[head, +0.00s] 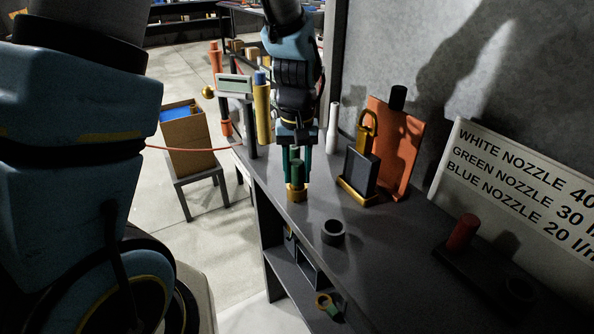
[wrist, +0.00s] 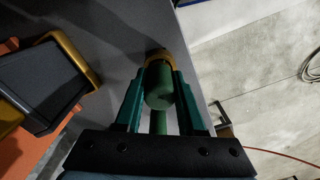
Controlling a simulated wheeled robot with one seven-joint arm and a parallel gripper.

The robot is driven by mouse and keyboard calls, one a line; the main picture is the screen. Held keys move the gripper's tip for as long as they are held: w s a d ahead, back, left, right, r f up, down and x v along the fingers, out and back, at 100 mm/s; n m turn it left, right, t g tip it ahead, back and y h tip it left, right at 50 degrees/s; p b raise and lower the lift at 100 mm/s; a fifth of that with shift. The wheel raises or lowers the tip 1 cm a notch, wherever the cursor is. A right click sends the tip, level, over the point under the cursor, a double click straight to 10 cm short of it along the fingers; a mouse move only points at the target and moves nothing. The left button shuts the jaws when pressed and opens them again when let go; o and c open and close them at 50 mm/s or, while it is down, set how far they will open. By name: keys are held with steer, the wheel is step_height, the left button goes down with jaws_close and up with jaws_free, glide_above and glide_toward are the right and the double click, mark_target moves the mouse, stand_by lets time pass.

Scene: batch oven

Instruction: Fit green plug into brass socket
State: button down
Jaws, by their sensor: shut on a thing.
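The green plug (head: 298,175) is a dark green cylinder held upright between the teal fingers of my gripper (head: 297,168). The brass socket (head: 296,193) is a short gold ring on the grey bench near its left edge. The plug's lower end is at the socket's mouth; I cannot tell how deep it sits. In the wrist view the plug (wrist: 159,85) lies between both fingers of my gripper (wrist: 160,90), with the brass socket (wrist: 158,58) just beyond it, partly hidden by the plug.
A dark ring (head: 332,232) stands in front of the socket on the bench. A dark block with a gold base (head: 359,173) and an orange board (head: 396,148) stand to the right. A white bottle (head: 333,130) and a yellow cylinder (head: 262,112) stand behind.

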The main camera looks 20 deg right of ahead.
steer(key=shift+f, duration=0.25)
stand_by(0.3)
steer(key=shift+c, duration=2.1)
jaws_free()
steer(key=shift+r, duration=0.1)
step_height(320, 180, up, 11)
steer(key=shift+f+b, duration=0.15)
steer(key=shift+b, duration=0.85)
steer(key=a+f+n, duration=0.1)
steer(key=a+f, duration=0.2)
steer(key=a, duration=0.9)
steer(key=w+a+f+n+t, duration=0.1)
steer(key=a+f, duration=0.2)
steer(key=a, duration=1)
steer(key=shift+w+a+n+t, duration=0.15)
steer(key=shift+w+n+t, duration=0.1)
steer(key=shift+n+t, duration=0.05)
